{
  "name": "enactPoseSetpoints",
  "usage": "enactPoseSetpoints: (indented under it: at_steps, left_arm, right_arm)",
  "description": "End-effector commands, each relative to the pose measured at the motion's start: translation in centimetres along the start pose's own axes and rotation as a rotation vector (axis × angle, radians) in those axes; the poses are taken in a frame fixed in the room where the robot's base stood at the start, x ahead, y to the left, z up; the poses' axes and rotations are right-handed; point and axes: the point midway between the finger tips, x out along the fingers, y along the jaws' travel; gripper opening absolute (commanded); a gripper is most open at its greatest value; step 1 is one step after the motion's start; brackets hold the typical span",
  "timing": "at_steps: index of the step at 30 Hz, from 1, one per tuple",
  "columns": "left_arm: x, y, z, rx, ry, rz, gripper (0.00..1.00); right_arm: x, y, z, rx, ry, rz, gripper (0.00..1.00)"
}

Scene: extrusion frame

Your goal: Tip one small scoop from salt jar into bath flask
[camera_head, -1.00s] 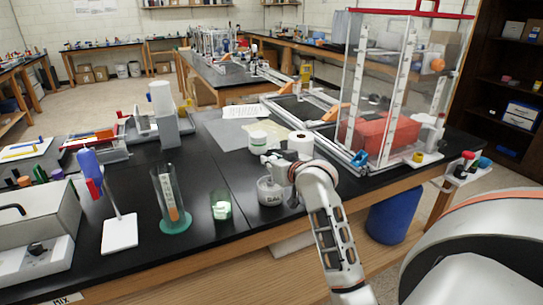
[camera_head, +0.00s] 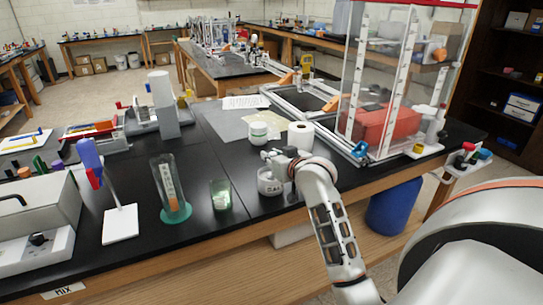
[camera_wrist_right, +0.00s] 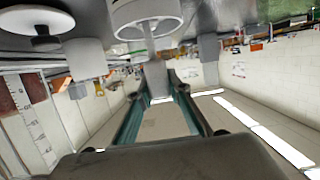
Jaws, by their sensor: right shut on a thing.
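The white salt jar (camera_head: 270,184) stands near the front edge of the black bench. My right gripper (camera_head: 274,158) is just above it. In the right wrist view the gripper (camera_wrist_right: 158,100) is shut on a grey handle, apparently the scoop (camera_wrist_right: 156,76), whose thin stem reaches a round white opening, apparently the jar (camera_wrist_right: 172,24). The scoop's tip and any salt on it cannot be made out. A small green-tinted glass vessel (camera_head: 221,196), perhaps the bath flask, stands left of the jar, apart from the gripper. My left gripper is not in view.
A tall clear cylinder (camera_head: 168,190) on a teal base stands left of the glass. A lidded white tub (camera_head: 258,133) and a white roll (camera_head: 300,138) stand behind the jar. A clear-walled frame (camera_head: 385,90) rises at right. The bench between cylinder and glass is clear.

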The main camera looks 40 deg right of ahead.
Motion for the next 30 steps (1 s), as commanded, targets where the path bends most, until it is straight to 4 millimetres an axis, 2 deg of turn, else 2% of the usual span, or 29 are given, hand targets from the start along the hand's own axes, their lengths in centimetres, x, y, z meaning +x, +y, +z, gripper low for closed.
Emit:
enactPoseSetpoints:
  at_steps: [8, 30]
  left_arm:
    - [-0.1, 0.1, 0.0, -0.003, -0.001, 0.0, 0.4]
    - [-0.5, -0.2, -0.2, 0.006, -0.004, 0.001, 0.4]
  right_arm:
    - [-0.1, 0.0, -0.4, 0.0, 0.001, 0.0, 0.0]
    - [-1.3, 0.0, -4.2, 0.0, 0.003, 0.0, 0.0]
